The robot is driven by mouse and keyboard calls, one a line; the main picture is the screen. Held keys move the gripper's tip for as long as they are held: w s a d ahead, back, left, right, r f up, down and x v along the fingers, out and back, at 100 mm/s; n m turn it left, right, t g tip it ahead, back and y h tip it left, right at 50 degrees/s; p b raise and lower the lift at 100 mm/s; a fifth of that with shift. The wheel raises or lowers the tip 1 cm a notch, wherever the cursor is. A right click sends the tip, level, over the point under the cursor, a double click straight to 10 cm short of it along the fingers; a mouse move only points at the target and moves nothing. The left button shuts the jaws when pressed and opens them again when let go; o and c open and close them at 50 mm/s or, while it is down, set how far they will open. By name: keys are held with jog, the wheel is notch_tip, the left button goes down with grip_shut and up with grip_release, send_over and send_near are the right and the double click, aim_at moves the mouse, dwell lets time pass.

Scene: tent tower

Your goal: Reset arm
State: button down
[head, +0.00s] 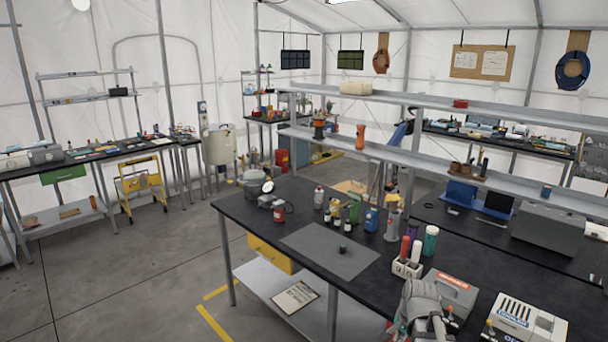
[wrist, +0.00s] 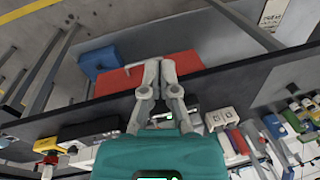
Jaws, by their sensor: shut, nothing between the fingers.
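My gripper (wrist: 160,66) shows in the wrist view, with its two grey fingers together and nothing held between them. It is above the edge of a black workbench (wrist: 225,75), which also shows in the head view (head: 265,215). A red flat surface (wrist: 118,82) and a blue box (wrist: 97,62) lie beyond and below the fingertips. The gripper's fingertips cannot be made out in the head view; grey arm parts of mine fill the bottom right there.
A metal shelf (head: 440,164) rises behind.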

jog(key=s+a+f+n+g+h+b, duration=0.1)
jog(key=s+a+n, duration=0.6)
jog(key=a+n, duration=0.2)
jog(key=shift+s+f+n+g, duration=0.15)
jog(key=shift+f+n+g, duration=0.2)
jog(key=shift+n, duration=0.45)
jog(key=shift+r, duration=0.1)
jog(key=c, duration=0.9)
grip_release()
jog(key=shift+o, duration=0.2)
jog(key=shift+w+d, duration=0.35)
jog(key=shift+w, duration=0.1)
jog(key=w+d+r+n+t+p, duration=0.1)
jog(key=w+d, duration=0.5)
jog(key=d, duration=0.4)
jog(key=w+d+r+n+t+p, duration=0.1)
jog(key=w+d+r+n+t, duration=0.1)
jog(key=w+d, duration=0.4)
jog(key=w+d+r+n+t+p, duration=0.1)
jog(key=w+d, duration=0.6)
jog(key=d, duration=0.9)
jog(key=shift+d+r+t+p, duration=0.2)
jog(key=shift+r+t+p, duration=0.15)
jog(key=shift+r, duration=0.3)
